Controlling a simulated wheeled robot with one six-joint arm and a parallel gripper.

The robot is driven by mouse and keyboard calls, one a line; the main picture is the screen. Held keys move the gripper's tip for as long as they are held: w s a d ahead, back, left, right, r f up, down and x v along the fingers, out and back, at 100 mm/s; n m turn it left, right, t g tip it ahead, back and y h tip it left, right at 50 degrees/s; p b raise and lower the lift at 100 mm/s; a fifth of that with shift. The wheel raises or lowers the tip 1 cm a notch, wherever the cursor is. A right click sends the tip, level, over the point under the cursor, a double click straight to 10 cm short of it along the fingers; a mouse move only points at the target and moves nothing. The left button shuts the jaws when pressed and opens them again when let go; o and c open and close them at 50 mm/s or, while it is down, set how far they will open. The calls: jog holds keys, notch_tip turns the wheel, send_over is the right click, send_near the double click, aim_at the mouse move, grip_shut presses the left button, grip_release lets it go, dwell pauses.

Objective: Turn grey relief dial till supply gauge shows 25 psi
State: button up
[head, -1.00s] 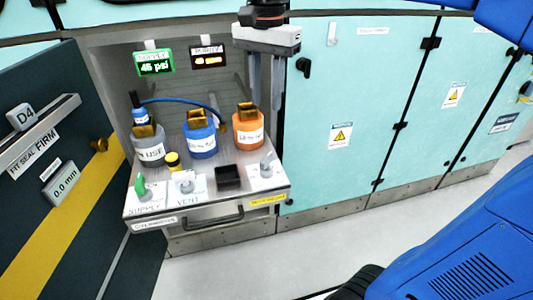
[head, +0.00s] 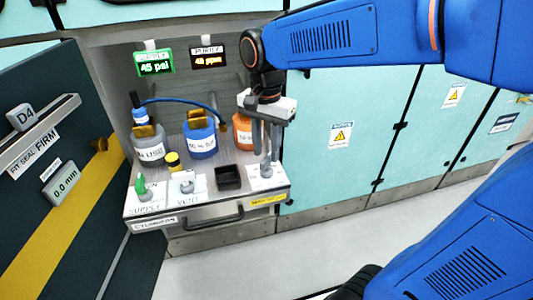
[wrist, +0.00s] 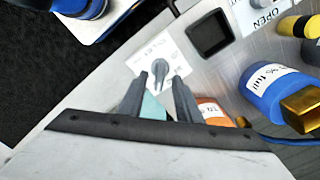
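The grey relief dial (head: 266,171) sits on a white label at the right front of the metal shelf. In the wrist view the dial (wrist: 160,70) shows between and just beyond the fingertips. My gripper (head: 269,155) points down above the dial, its fingers apart and empty; the wrist view shows the gap between the fingertips (wrist: 161,76). I cannot tell whether the tips reach down beside the knob. The supply gauge (head: 155,64) at the back left glows green and reads about 45 psi.
An orange bottle (head: 242,130) stands close behind my gripper, partly hidden by it. A blue bottle (head: 200,142), a grey bottle (head: 149,150) and a black square tray (head: 228,177) are to the left. A green supply handle (head: 140,186) and vent dial (head: 187,184) line the front.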

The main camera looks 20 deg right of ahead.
jog(key=shift+f, duration=1.05)
grip_shut()
